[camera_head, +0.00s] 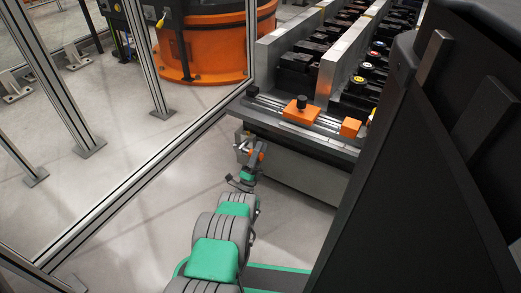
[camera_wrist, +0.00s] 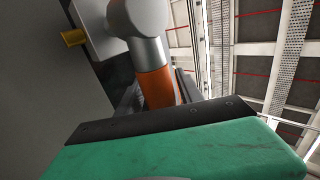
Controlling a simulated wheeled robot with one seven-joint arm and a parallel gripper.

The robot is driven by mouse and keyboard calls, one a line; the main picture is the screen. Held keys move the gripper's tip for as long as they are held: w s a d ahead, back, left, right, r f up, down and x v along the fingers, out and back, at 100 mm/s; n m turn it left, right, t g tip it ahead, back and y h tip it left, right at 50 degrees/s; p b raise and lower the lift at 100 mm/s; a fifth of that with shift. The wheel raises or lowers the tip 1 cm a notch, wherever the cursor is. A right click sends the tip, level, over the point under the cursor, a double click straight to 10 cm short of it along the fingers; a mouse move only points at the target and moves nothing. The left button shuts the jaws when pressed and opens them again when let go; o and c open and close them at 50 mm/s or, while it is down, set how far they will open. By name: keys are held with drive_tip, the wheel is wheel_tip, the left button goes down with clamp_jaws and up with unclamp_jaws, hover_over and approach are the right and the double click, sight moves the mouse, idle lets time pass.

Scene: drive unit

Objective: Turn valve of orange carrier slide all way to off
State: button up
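The orange carrier slide (camera_head: 300,113) sits on the rails at the front end of the machine bed, with a black knob on top. Below the bed's front edge, a small grey fitting with an orange part (camera_head: 262,147) shows beside my gripper (camera_head: 252,163). In the wrist view, a grey rounded piece with a silver collar and an orange cylinder (camera_wrist: 155,88) appears close up, probably the valve. Dark parts beside the orange cylinder may be my fingers. The green and black body in front hides their lower parts, so contact and opening cannot be told.
A second orange block (camera_head: 350,128) sits right of the slide. A brass-coloured fitting (camera_wrist: 73,38) sticks out from a grey surface in the wrist view. Metal frame posts (camera_head: 150,60) stand left, with an orange round base (camera_head: 205,50) behind. The floor left of my arm is clear.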

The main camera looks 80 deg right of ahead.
drive_tip(key=shift+o, duration=0.5)
drive_tip(key=shift+s, duration=0.1)
drive_tip(key=p+v, duration=0.1)
drive_tip(key=v, duration=0.6)
drive_tip(key=shift+a+f, duration=0.2)
drive_tip(key=shift+f, duration=0.15)
idle(2.1)
